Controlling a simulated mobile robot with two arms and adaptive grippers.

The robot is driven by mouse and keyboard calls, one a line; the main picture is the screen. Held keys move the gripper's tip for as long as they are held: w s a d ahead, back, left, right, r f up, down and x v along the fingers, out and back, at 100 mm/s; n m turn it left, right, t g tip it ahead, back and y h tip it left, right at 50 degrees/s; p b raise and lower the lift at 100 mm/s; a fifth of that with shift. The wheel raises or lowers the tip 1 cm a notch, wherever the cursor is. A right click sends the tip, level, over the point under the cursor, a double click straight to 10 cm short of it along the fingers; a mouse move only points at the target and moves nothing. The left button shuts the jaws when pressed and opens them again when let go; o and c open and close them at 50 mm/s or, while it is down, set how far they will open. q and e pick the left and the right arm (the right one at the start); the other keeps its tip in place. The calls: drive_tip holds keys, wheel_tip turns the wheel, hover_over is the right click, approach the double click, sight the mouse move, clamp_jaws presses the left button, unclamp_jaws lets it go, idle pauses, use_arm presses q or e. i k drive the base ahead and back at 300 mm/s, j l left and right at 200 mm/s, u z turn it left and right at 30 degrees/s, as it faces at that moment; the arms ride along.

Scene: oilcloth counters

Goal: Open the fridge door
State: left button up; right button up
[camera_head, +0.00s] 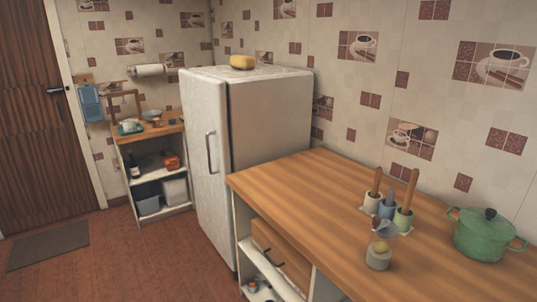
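A white fridge (264,130) stands against the back wall in the middle of the head view. Its door (203,160) is on the left-facing side and looks shut, with a dark seam along its edge. A grey vertical bar handle (210,152) is on the door, near the middle of its height. A yellow object (242,62) lies on top of the fridge. Neither of my grippers shows in this view.
A wooden counter (300,190) adjoins the fridge at the right, bearing a green pot (485,234), utensil holders and a glass jar (379,255). A shelf unit (165,175) stands left of the fridge. Red floor (130,255) in front of the door is clear.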

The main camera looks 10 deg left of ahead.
sight(204, 97)
drive_tip(key=i+j, duration=0.5)
drive_tip(key=j, duration=0.2)
drive_tip(key=i+j+z, duration=0.1)
drive_tip(key=j, duration=0.25)
drive_tip(key=i+j, duration=0.35)
